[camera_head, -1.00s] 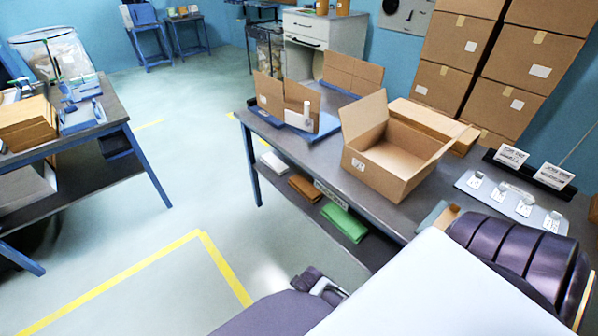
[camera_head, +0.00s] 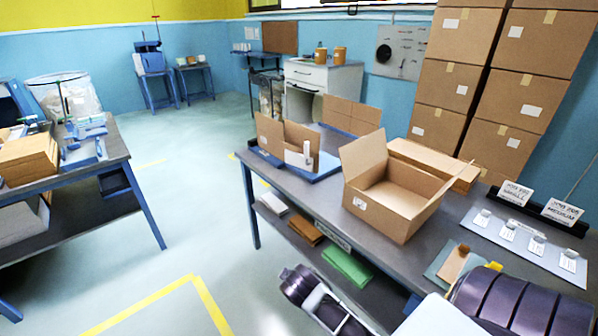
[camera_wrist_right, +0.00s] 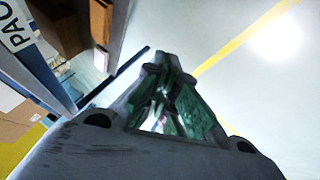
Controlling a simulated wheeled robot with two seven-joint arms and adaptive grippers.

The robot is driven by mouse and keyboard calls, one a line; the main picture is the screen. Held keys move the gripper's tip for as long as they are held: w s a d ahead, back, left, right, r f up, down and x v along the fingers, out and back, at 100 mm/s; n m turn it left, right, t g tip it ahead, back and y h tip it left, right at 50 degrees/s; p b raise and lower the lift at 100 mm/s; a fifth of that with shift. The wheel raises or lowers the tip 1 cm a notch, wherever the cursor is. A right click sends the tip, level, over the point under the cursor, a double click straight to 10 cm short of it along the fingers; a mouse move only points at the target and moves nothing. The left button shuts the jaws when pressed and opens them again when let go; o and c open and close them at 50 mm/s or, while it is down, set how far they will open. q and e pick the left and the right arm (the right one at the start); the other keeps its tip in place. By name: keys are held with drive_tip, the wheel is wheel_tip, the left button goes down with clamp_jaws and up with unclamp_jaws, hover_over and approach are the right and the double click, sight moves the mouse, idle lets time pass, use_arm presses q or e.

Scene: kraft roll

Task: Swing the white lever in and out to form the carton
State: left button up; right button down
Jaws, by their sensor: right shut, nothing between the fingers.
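The white lever (camera_head: 308,153) stands upright at the front right of the half-open brown carton (camera_head: 270,138) on a blue forming base (camera_head: 326,166), on the workbench. Nothing of mine touches it. In the right wrist view my right gripper (camera_wrist_right: 168,62) is shut and empty, in front of the bench and over the floor. In the head view a dark purple and white part of my arm (camera_head: 318,300) is in front of the bench's near edge, low and well apart from the lever. My left gripper cannot be made out.
A larger open carton (camera_head: 395,200) stands on the bench (camera_head: 330,208), right of the forming base. A flat brown box lies behind it. Label holders (camera_head: 530,238) are at the right. Under the bench are a green pack (camera_head: 346,267) and others. The floor in front is clear.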

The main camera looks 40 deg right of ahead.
use_arm(q)
drive_tip(key=s+f, duration=0.4)
drive_tip(key=f, duration=0.8)
drive_tip(key=s+a+f, duration=0.1)
drive_tip(key=s+f, duration=0.3)
drive_tip(key=f, duration=0.8)
drive_tip(key=shift+a+f+g, duration=0.2)
drive_tip(key=shift+a+g, duration=0.1)
drive_tip(key=shift+g, duration=0.1)
use_arm(e)
drive_tip(key=w+d+r+n+t+h, duration=0.3)
drive_tip(key=w+d+r, duration=0.4)
drive_tip(key=w+r, duration=0.3)
drive_tip(key=w+d+r+n+t+h, duration=0.3)
drive_tip(key=w+d+r, duration=0.4)
drive_tip(key=w+r, duration=0.4)
wheel_tip(320, 180, up, 3)
drive_tip(key=shift+w+f+n+t+h, duration=0.2)
drive_tip(key=shift+n+t+h, duration=0.1)
drive_tip(key=shift+t+h, duration=0.7)
drive_tip(key=shift+d, duration=0.1)
